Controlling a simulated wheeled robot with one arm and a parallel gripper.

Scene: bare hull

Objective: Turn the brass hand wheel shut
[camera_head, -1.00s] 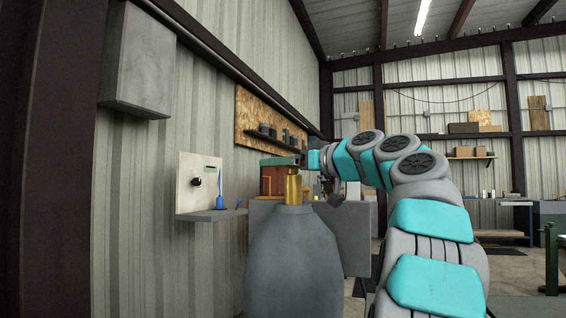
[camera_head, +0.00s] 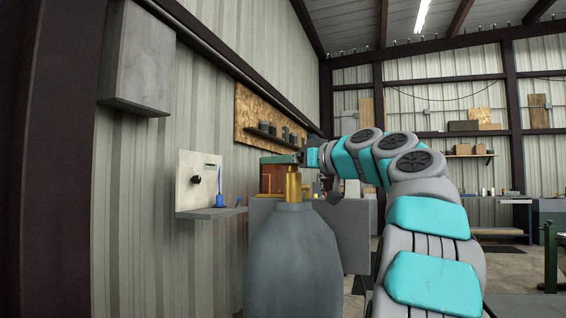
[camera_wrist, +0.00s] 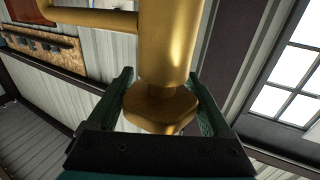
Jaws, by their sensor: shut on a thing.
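A grey gas cylinder (camera_head: 292,255) stands upright in front of me, with a brass valve (camera_head: 293,188) on its top. My gripper (camera_head: 280,159) reaches in from the right, level with the top of the valve, and hides the hand wheel in the head view. In the wrist view the brass hand wheel (camera_wrist: 160,108) is a rounded, lobed knob at the end of the thick brass valve body (camera_wrist: 166,50). The green fingers of my gripper (camera_wrist: 162,82) lie on both sides of it, closed on it. A thin brass side pipe (camera_wrist: 95,17) runs off to the left.
An orange-brown box (camera_head: 270,182) shows behind the valve, near a grey cabinet (camera_head: 355,230). Open floor lies at right.

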